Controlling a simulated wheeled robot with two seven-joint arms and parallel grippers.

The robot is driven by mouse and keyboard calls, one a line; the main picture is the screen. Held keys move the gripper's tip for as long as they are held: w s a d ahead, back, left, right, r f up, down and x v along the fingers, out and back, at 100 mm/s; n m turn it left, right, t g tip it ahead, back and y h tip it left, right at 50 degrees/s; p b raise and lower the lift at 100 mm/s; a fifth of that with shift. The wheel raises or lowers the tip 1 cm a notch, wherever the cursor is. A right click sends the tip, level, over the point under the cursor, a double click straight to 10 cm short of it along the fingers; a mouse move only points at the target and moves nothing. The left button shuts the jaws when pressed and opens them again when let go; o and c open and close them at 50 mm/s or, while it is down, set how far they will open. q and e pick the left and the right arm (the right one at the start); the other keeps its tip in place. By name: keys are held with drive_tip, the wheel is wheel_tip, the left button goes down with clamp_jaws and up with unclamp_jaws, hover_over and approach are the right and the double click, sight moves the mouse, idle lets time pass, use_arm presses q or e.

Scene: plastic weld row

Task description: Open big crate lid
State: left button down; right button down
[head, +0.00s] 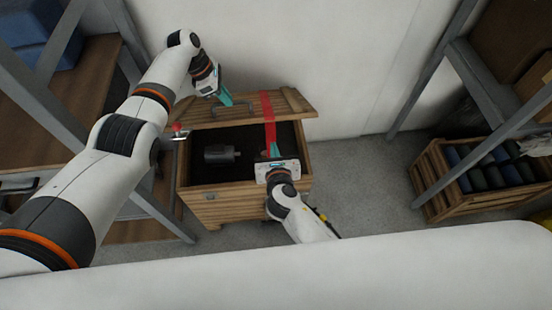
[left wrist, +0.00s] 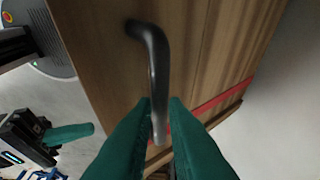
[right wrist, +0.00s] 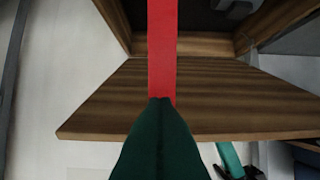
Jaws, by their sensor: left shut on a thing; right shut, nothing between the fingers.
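The big wooden crate (head: 232,208) stands on the floor with its lid (head: 290,104) raised and tilted, hinged side toward the wall. My left gripper (head: 226,99) is shut on the dark bent handle (left wrist: 156,60) of the lid, near the handle's lower end in the left wrist view (left wrist: 158,125). A red strap (head: 267,106) runs over the lid and hangs down into the crate opening. My right gripper (head: 273,153) is above the crate's front right part. In the right wrist view its fingers (right wrist: 160,105) are shut, with the red strap (right wrist: 162,45) just beyond the tips.
A dark cylindrical part (head: 221,154) lies inside the crate. A wooden shelf unit with metal posts stands at left. At right, a slatted crate (head: 428,180) with dark bottles sits under a metal rack (head: 480,75). Grey floor (head: 360,180) is clear between them.

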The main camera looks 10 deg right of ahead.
use_arm(q)
drive_tip(key=shift+w+a+f, duration=0.1)
drive_tip(key=shift+a, duration=0.05)
use_arm(e)
drive_tip(key=shift+w+r, duration=0.35)
drive_tip(key=shift+w, duration=0.5)
drive_tip(key=shift+w+r, duration=0.35)
drive_tip(key=shift+w, duration=0.5)
drive_tip(key=shift+w+r, duration=0.35)
drive_tip(key=shift+w, duration=0.5)
